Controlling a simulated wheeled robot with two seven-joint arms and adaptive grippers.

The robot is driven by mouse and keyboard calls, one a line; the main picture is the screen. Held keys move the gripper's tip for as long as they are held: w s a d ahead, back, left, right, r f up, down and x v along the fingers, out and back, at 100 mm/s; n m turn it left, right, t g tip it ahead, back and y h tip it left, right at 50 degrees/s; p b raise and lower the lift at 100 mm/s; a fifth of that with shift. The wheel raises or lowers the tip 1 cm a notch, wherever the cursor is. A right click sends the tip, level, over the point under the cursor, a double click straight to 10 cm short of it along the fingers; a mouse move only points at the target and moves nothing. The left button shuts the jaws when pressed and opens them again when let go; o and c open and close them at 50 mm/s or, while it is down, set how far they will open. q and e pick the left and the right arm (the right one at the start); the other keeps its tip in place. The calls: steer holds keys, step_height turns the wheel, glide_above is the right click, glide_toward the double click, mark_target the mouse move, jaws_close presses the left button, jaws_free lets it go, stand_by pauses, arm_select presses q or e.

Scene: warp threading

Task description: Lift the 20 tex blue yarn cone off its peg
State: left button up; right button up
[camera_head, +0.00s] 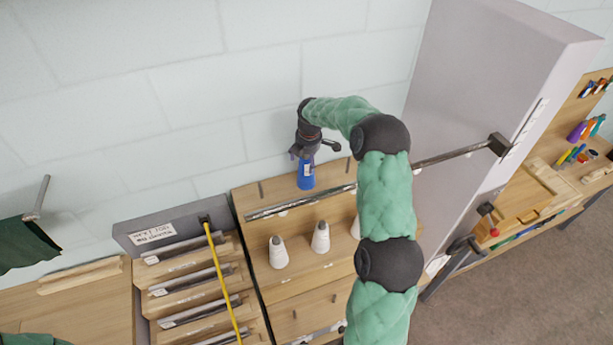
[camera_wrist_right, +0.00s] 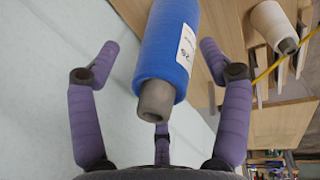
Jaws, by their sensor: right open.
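The blue yarn cone (camera_head: 306,176) stands at the back of the wooden peg board, close to the wall, in the head view. In the right wrist view the blue cone (camera_wrist_right: 168,50) points its grey tip toward the palm and shows a white label whose text I cannot read fully. My right gripper (camera_head: 304,152) is directly above the cone. In the wrist view its purple fingers (camera_wrist_right: 158,60) are open and spread around the cone's tip, apart from it. The cone's peg is hidden. Only a bit of my left arm shows, at the lower left; its gripper is out of view.
Several white cones, one of them at the left (camera_head: 278,254), stand on the front of the peg board (camera_head: 300,282). A dark horizontal bar (camera_head: 300,203) runs in front of the blue cone. A tall grey cabinet (camera_head: 480,90) stands right. A yellow strip (camera_head: 222,285) crosses the labelled rack at left.

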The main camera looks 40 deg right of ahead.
steer(key=c, duration=1)
steer(key=shift+c, duration=0.2)
steer(key=shift+r, duration=0.1)
steer(key=shift+r+p, duration=0.3)
steer(key=shift+r, duration=0.1)
step_height(320, 180, up, 10)
steer(key=p, duration=0.5)
steer(key=shift+p, duration=0.4)
